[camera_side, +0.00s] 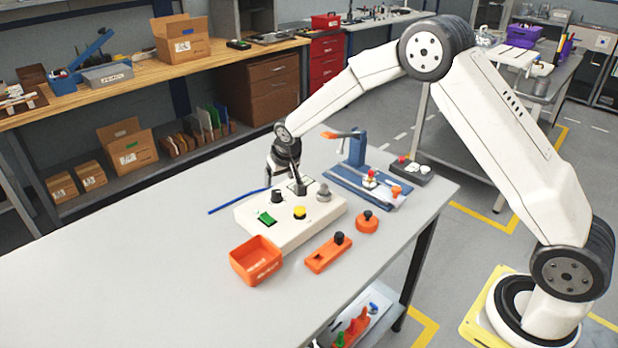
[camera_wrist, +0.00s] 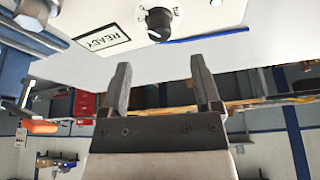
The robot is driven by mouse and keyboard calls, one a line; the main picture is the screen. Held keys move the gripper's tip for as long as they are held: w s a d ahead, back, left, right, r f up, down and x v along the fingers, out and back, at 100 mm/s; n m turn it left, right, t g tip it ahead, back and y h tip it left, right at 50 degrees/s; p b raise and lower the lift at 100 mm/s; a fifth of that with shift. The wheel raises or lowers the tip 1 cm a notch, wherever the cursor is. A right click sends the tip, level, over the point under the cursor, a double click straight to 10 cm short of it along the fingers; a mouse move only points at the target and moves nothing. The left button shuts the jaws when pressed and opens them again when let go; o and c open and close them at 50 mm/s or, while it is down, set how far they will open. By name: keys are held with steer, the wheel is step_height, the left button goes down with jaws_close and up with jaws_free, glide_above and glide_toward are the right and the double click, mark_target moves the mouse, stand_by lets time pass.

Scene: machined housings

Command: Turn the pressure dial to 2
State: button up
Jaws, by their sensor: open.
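A white control panel (camera_side: 250,222) lies on the table and carries a round black dial (camera_side: 277,197). The dial also shows in the wrist view (camera_wrist: 159,20), with small marks around it that are too small to read surely and a white pointer line on its face. My gripper (camera_side: 287,184) is over the panel's far edge, close behind the dial in the side view. In the wrist view my gripper (camera_wrist: 163,78) has its two fingers wide apart with nothing between them, and the dial is beyond the fingertips, apart from them.
The panel also has a READY display (camera_wrist: 103,38), a green switch (camera_side: 267,218), a yellow button (camera_side: 300,212) and a grey knob (camera_side: 323,193). Around it are an orange bin (camera_side: 256,262), orange fixture (camera_side: 322,258), blue rod (camera_side: 237,201) and blue vise (camera_side: 359,150). The table's left is clear.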

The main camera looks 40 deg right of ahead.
mark_target(277, 192)
steer(key=shift+x, duration=3.5)
jaws_close()
